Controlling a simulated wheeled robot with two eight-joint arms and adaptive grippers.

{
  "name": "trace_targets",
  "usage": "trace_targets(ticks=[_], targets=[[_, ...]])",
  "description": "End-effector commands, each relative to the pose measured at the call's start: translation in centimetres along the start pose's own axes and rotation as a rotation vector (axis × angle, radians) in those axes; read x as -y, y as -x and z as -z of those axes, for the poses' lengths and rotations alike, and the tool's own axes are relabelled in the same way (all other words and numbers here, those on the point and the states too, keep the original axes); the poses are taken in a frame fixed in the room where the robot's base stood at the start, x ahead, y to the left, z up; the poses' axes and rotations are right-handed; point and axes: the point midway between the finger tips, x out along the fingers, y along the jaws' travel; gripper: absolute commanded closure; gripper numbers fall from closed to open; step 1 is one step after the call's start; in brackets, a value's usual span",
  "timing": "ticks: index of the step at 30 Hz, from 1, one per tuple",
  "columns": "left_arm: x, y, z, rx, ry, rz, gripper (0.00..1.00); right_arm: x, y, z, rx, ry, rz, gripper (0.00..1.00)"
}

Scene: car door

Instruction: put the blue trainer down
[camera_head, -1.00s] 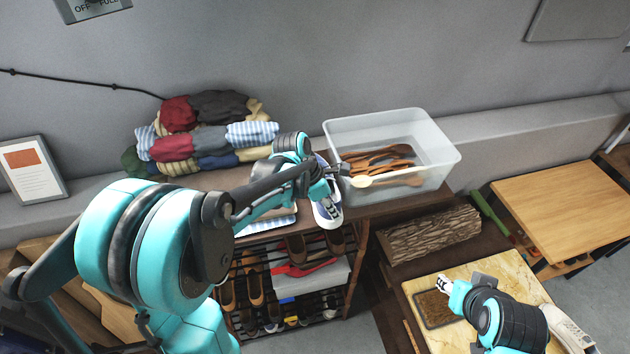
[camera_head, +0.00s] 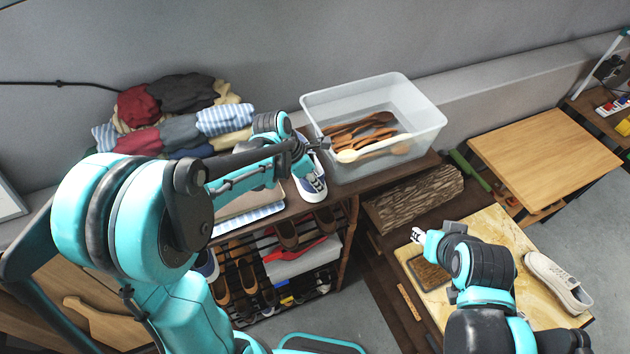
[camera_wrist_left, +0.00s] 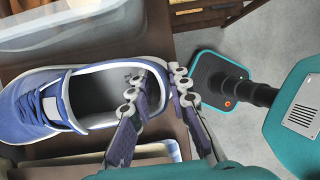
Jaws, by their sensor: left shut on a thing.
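The blue trainer (camera_head: 314,188), with a white sole, is at the front right of the dark wooden shelf top (camera_head: 360,193), just in front of the clear bin. In the left wrist view the trainer (camera_wrist_left: 35,105) lies level with its toe to the left. My left gripper (camera_wrist_left: 157,82) is shut on its heel end, one finger inside the opening and one outside. I cannot tell whether the sole touches the shelf top. In the head view my left gripper (camera_head: 312,150) partly covers the trainer. My right gripper (camera_head: 418,237) is over the marble-topped table; its jaw opening is unclear.
The clear bin (camera_head: 415,140) holds wooden spoons. Folded clothes (camera_head: 170,115) are piled on the left. A shoe rack (camera_head: 285,265) with several shoes is below. A log (camera_head: 415,197), a marble-topped table (camera_head: 500,235) with a white trainer (camera_head: 557,283), and a wooden table (camera_head: 545,155) stand right.

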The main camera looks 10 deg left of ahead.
Motion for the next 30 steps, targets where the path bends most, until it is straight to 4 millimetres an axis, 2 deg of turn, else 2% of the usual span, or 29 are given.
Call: trace_targets(ticks=[1,2,3,4,23,26,30], targets=[[0.0,-0.3,0.1,0.0,0.0,0.0,1.0,0.0,-0.3,-0.2,0.0,0.0,0.0,0.6],[0.0,-0.2,0.1,0.0,0.0,0.0,0.77,0.0,-0.2,-0.2,0.0,0.0,0.0,0.6],[0.0,-0.2,0.1,0.0,0.0,0.0,0.67,0.0,-0.2,-0.2,0.0,0.0,0.0,0.6],[0.0,-0.2,0.1,0.0,0.0,0.0,0.62,0.0,-0.2,-0.1,0.0,0.0,0.0,0.6],[0.0,0.2,-0.1,0.0,0.0,0.0,0.62,0.0,0.2,0.1,0.0,0.0,0.0,0.6],[0.0,1.4,-0.1,0.0,0.001,-0.001,0.62,0.0,0.2,0.1,0.0,0.0,0.0,0.6],[0.0,4.3,0.0,-0.001,0.002,0.0,0.62,0.0,0.1,0.1,0.0,0.0,0.0,0.6]])
